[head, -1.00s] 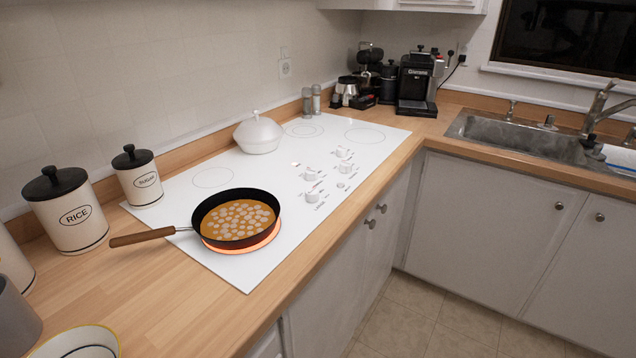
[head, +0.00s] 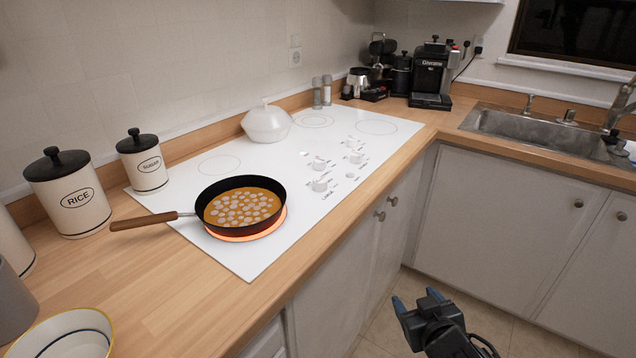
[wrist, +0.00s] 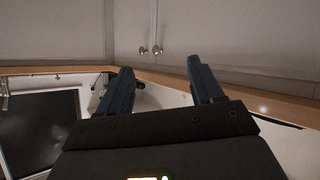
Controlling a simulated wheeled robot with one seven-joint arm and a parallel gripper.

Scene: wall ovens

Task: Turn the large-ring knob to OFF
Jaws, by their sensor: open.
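Several white knobs sit on the white cooktop (head: 262,258), to the right of the pan. The nearest knob (head: 320,186) stands at the front, with others behind it, such as one at the back right (head: 357,157). I cannot tell their settings at this size. A front burner ring (head: 240,238) glows orange under a black pan (head: 283,198) of orange food with pale pieces. My gripper (head: 417,300) is open and empty, low over the floor in front of the cabinets, well apart from the knobs. In the wrist view its two fingers (wrist: 160,85) are spread; no knob shows there.
The pan's wooden handle (head: 144,222) points left over the counter. A white lidded pot (head: 267,124) stands at the back of the cooktop. Rice (head: 78,203) and sugar (head: 147,171) canisters stand left. Cabinet door knobs (head: 380,215) stick out below the counter edge.

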